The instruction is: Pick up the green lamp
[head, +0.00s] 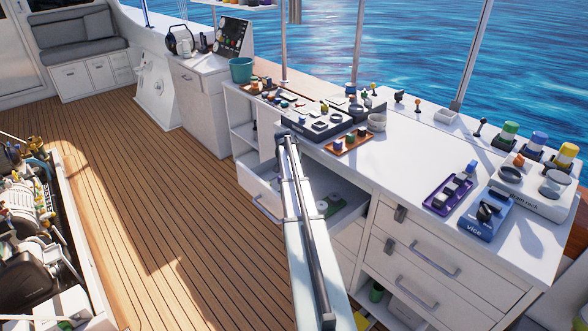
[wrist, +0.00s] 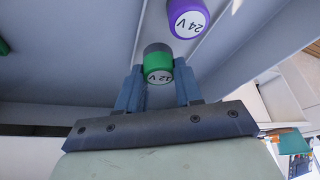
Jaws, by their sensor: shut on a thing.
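In the wrist view, the green lamp (wrist: 157,61) is a short cylinder with a dark end, a green band and a pale face marked 12 V. My gripper (wrist: 159,70) is shut on it, with one blue-grey finger on each side. A purple lamp (wrist: 188,18) marked 24 V lies close by, to the upper right, apart from the fingers. Grey walls surround both lamps. In the head view, my arm reaches toward the counter and hides my gripper; I cannot make out the held lamp there.
An open drawer (head: 352,212) juts from the white counter (head: 420,150). The countertop carries a blue vice (head: 487,215), a purple tray (head: 436,203), an orange-brown tray (head: 346,146) and several colour-capped items at the right. A teal bucket (head: 241,70) stands farther back. The wooden deck (head: 180,180) is open at left.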

